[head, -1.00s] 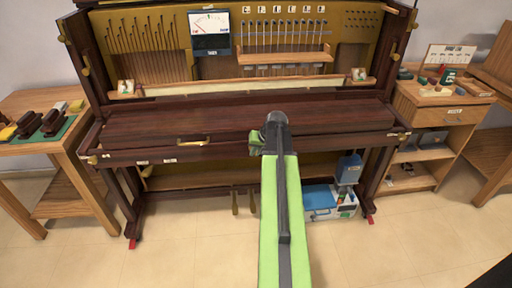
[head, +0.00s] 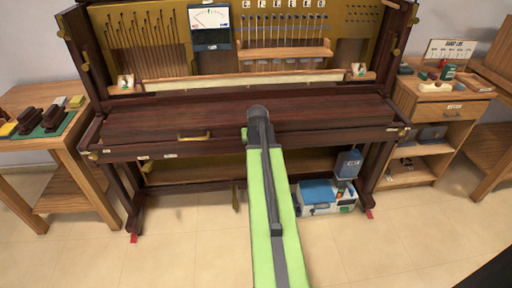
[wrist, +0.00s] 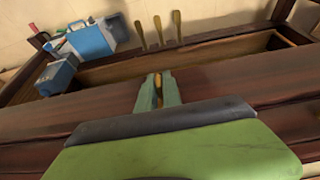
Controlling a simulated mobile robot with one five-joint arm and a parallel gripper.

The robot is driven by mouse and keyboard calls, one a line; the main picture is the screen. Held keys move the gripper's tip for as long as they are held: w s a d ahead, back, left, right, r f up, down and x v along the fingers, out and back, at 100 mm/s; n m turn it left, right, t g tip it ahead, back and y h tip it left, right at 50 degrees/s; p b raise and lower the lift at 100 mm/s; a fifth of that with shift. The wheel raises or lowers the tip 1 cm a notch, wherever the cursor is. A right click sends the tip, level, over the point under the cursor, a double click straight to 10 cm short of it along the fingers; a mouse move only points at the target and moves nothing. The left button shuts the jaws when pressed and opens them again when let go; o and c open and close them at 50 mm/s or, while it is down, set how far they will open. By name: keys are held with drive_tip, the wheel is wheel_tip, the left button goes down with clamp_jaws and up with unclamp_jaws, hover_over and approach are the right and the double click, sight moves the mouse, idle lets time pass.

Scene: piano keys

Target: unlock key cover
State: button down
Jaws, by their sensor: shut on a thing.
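The dark wooden key cover (head: 150,112) is closed across the front of the piano. A brass handle (head: 194,137) sits on its front edge, left of my arm. My gripper (head: 244,134) is at the front rail near the middle, mostly hidden behind my own arm in the head view. In the wrist view, my gripper's green fingers (wrist: 158,84) are closed around a small brass piece (wrist: 158,92) at the dark wooden edge. Most of that piece is hidden between the fingers, so I cannot tell its exact form or whether it has turned.
Brass fittings show at the rail's left end (head: 92,156) and right end (head: 402,132). Below are pedals (wrist: 157,29), a blue-lidded box (head: 318,192) and a blue can (head: 348,163). Wooden side tables stand left (head: 60,157) and right (head: 432,95). The floor in front is clear.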

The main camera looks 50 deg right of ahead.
drive_tip(key=shift+s, duration=0.1)
drive_tip(key=c, duration=1.5)
unclamp_jaws()
drive_tip(key=p+v, duration=1.6)
drive_tip(key=v, duration=0.1)
drive_tip(key=shift+r, duration=0.15)
drive_tip(key=shift+a, duration=0.1)
